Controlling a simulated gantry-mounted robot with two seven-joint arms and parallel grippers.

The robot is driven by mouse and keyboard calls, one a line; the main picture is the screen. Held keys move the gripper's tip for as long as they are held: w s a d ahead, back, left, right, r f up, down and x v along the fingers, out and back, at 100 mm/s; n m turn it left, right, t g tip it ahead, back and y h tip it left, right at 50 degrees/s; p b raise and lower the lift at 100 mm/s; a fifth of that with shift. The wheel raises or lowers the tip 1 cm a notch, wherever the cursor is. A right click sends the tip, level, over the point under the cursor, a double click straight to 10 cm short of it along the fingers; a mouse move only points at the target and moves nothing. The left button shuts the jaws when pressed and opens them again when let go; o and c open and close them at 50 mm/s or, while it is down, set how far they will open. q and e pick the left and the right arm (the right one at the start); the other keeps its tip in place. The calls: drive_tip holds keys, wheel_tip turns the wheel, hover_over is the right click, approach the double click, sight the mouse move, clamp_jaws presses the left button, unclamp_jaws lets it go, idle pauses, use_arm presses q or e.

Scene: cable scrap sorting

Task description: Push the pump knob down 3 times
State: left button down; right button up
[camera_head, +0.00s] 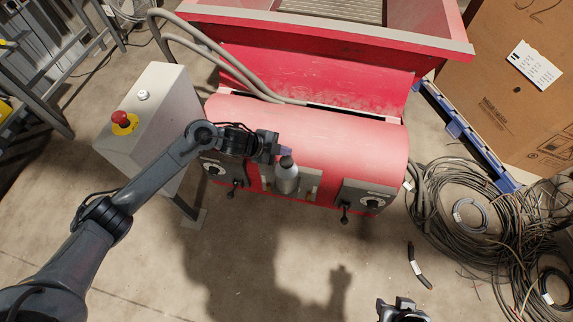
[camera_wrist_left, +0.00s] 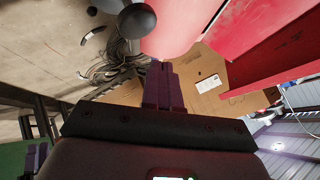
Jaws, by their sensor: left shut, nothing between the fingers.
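The pump is a grey rounded cylinder (camera_head: 287,180) on the front of the red machine, with a dark knob (camera_head: 286,162) on top. The same dark round knob (camera_wrist_left: 137,21) shows large at the top of the left wrist view. My left gripper (camera_head: 284,151) reaches in from the left, its purple fingertips close beside and above the knob. Its fingers (camera_wrist_left: 163,88) are shut together and empty. Whether they touch the knob I cannot tell. My right gripper (camera_head: 402,309) is partly in view at the bottom edge of the head view, far from the pump.
The red machine (camera_head: 340,140) carries black-handled control panels either side of the pump. A grey box (camera_head: 150,110) with a red emergency button (camera_head: 120,117) stands to the left. Coiled cables (camera_head: 470,215) and a cardboard box (camera_head: 515,100) are at the right. The floor in front is mostly clear.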

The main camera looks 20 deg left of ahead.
sight(284, 162)
use_arm(q)
drive_tip(key=shift+f+b, duration=0.45)
drive_tip(key=shift+f, duration=0.8)
idle(0.7)
drive_tip(key=shift+f, duration=0.1)
idle(0.4)
drive_tip(key=shift+f, duration=0.35)
